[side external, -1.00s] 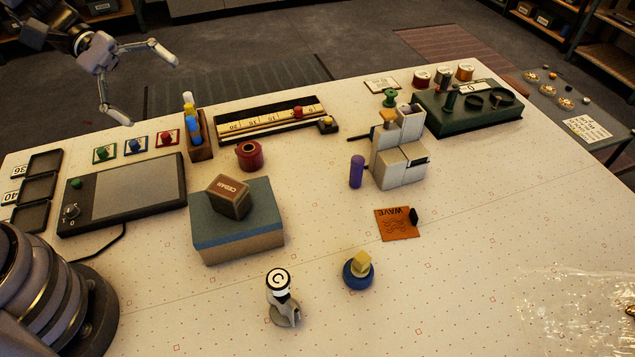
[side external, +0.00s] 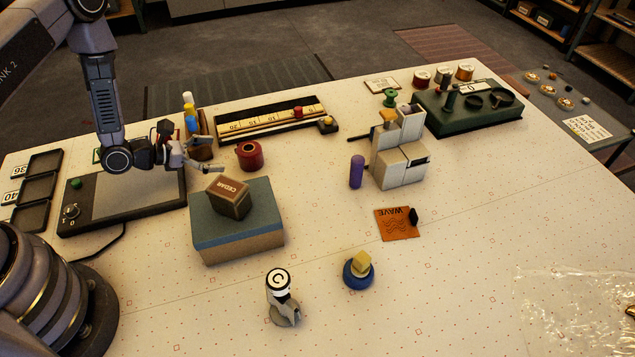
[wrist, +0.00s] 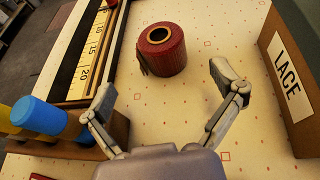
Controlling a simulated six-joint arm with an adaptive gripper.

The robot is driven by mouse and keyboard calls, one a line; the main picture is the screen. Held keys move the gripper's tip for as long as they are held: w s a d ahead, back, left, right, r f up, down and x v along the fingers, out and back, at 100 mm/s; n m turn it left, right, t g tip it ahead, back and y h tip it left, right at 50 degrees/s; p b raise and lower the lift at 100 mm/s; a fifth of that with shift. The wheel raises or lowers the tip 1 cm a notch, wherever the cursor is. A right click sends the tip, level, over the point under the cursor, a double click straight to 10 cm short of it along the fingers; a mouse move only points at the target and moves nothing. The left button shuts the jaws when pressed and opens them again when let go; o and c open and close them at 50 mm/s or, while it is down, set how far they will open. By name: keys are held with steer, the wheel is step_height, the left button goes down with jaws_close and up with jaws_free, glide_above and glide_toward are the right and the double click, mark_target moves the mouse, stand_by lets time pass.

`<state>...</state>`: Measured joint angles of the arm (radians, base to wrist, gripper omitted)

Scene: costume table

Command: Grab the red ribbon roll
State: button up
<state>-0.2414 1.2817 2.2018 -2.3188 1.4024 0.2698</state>
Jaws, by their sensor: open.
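The red ribbon roll (side external: 250,156) stands upright on the table behind the blue-topped block. In the wrist view the red ribbon roll (wrist: 160,50) shows its open top, ahead of and between my fingertips. My gripper (side external: 208,155) is low over the table, just left of the roll in the side view. In the wrist view my gripper (wrist: 167,85) has its two fingers spread wide, with nothing between them. The roll is apart from both fingers.
The block (side external: 238,225) with a cedar box (side external: 229,196) on it stands in front of the roll. A rack of coloured tubes (side external: 199,135) is behind my gripper. A ruler tray (side external: 270,119) lies beyond.

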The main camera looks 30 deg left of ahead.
mark_target(250, 155)
steer(key=x, duration=0.8)
steer(key=shift+d+f, duration=0.15)
steer(key=shift+f, duration=0.05)
steer(key=c, duration=1.3)
